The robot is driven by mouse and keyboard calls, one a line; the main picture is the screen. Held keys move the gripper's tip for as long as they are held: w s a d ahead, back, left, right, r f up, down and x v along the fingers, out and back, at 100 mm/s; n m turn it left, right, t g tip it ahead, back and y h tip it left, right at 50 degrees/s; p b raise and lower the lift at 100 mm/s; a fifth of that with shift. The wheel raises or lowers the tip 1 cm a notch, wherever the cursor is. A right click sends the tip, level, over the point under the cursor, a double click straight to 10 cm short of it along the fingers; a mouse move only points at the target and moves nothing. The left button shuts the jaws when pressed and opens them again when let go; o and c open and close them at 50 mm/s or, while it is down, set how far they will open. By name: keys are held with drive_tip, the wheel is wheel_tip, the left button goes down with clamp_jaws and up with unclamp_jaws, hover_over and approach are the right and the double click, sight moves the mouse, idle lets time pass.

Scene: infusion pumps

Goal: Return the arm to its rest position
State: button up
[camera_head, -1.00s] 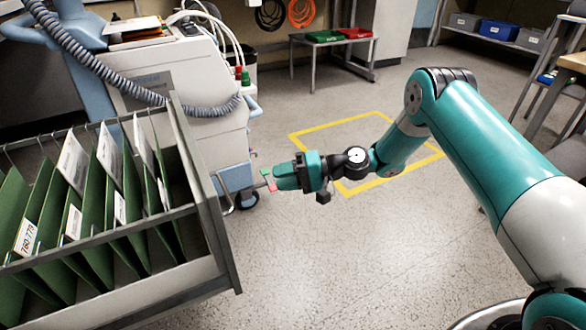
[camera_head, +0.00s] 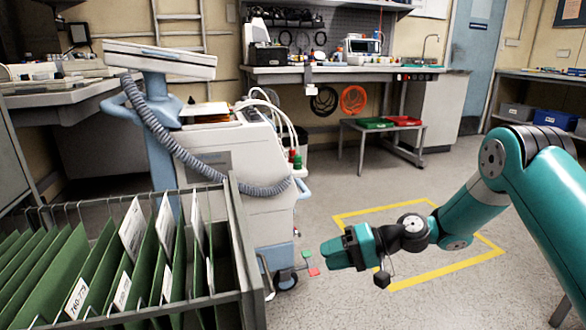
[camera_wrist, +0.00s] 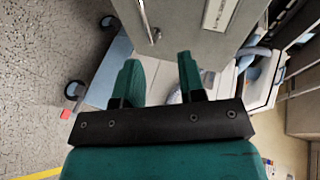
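My teal arm (camera_head: 480,205) reaches in from the right edge of the head view and is stretched out low, toward the left. My gripper (camera_head: 328,254) is at its end, above the floor and to the right of the open file drawer (camera_head: 246,265). In the wrist view the two teal fingers (camera_wrist: 158,75) stand apart with nothing held between them. Beyond them is the grey drawer front (camera_wrist: 195,30) with a handle and a label. I cannot tell the exact gap between the fingers and the drawer.
Green hanging folders (camera_head: 100,265) fill the drawer. A white wheeled cart (camera_head: 235,175) with a grey hose stands behind it. A yellow floor outline (camera_head: 450,266) lies behind my arm. A low table (camera_head: 385,128) and workbench (camera_head: 330,74) stand at the back. Floor beside the outline is clear.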

drive_tip(key=s+a+r+n+g+h, duration=0.2)
drive_tip(key=s+r+n+h, duration=0.15)
drive_tip(key=s+r, duration=0.55)
drive_tip(key=s+d+r+n+h, duration=0.1)
drive_tip(key=s+d+r+h, duration=0.15)
drive_tip(key=s, duration=0.45)
drive_tip(key=s+d+r+t+h, duration=0.1)
drive_tip(key=s+d+r+h, duration=0.15)
drive_tip(key=s, duration=0.45)
drive_tip(key=s+d+r+n+h, duration=0.1)
drive_tip(key=s+r, duration=0.2)
drive_tip(key=s, duration=0.4)
wheel_tip(320, 180, up, 38)
drive_tip(key=p, duration=3.8)
drive_tip(key=shift+s+d+f, duration=0.15)
drive_tip(key=shift+d, duration=0.15)
drive_tip(key=shift+d, duration=0.1)
